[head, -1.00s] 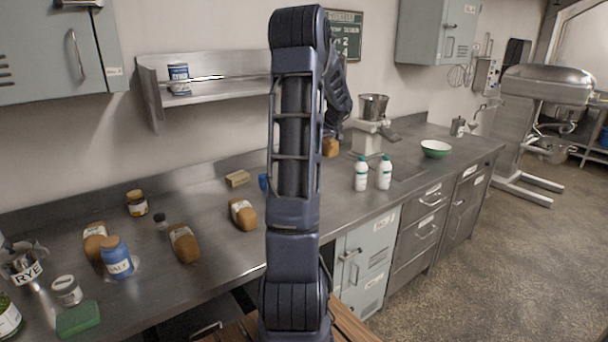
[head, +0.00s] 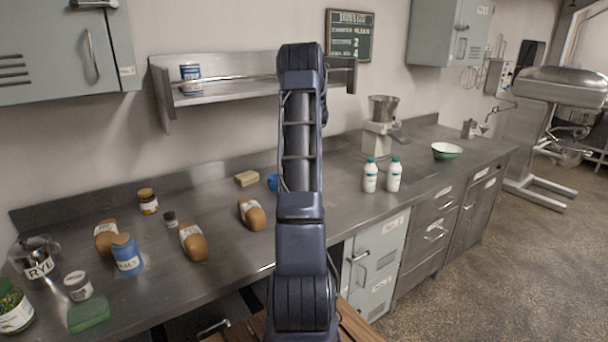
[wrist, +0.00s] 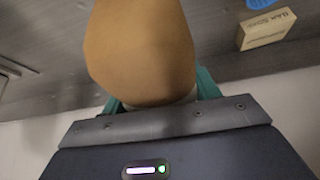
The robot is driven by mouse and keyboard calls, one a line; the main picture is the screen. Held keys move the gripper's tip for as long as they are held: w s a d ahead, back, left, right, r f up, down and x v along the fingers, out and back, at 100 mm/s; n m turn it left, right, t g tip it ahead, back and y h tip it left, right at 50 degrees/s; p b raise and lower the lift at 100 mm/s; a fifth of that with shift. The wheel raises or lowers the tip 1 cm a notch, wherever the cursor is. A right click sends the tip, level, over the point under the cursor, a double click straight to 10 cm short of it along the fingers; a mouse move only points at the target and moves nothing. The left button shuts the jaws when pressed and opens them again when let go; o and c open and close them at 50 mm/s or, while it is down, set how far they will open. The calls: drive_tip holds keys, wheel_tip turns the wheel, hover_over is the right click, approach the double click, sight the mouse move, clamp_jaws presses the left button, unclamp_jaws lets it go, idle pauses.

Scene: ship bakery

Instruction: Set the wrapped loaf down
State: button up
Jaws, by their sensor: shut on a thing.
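The held wrapped loaf (wrist: 140,50) is brown and fills the top middle of the wrist view, with a pale band near my gripper. My gripper (wrist: 158,95) is shut on it, its teal fingers showing on either side. In the head view my arm hides the gripper and this loaf. I cannot tell whether the loaf touches the steel counter (head: 150,290). Three similar loaves with pale labels lie on the counter: a left one (head: 104,246), a middle one (head: 195,247) and a right one (head: 256,218).
A soap box (head: 246,178) lies near the back; it also shows in the wrist view (wrist: 268,30). A blue jar (head: 127,258), small jar (head: 149,202), RYE tin (head: 38,266) and green sponge (head: 88,315) stand left. Two white bottles (head: 370,178) (head: 393,178) stand right. The left counter's front is partly bare.

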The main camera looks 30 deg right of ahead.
wheel_tip(320, 180, down, 13)
idle(0.6)
drive_tip(key=shift+f, duration=0.15)
drive_tip(key=o, duration=1.1)
